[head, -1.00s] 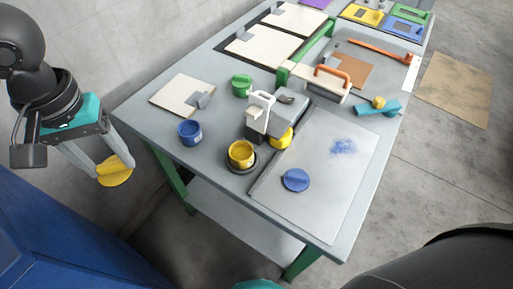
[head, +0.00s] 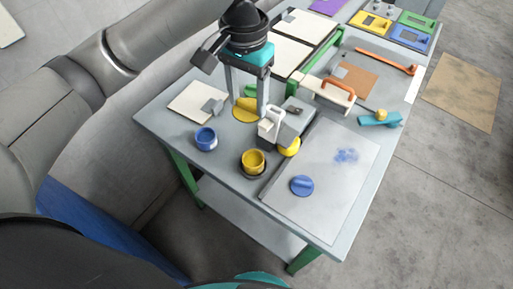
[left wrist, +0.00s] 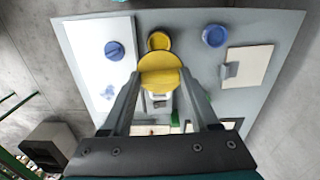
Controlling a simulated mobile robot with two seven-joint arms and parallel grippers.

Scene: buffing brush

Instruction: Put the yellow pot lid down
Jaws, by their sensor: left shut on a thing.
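The yellow pot lid (head: 243,110) is between the fingers of my left gripper (head: 248,108). It also shows in the left wrist view (left wrist: 160,62), held at the fingertips. In the head view the lid appears over the table (head: 150,118), behind the white-handled tool; its height above the surface is hard to tell. The open yellow pot (head: 253,158) stands nearer the front, and shows just beyond the lid in the left wrist view (left wrist: 159,40). My right gripper is not in view.
A blue pot (head: 205,139) and a white board (head: 196,101) are left of the gripper. The white-handled tool (head: 270,124) and a yellow round thing (head: 289,149) are to its right. A blue lid (head: 302,187) lies on the pale panel (head: 325,205). A green pot is mostly hidden behind the gripper.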

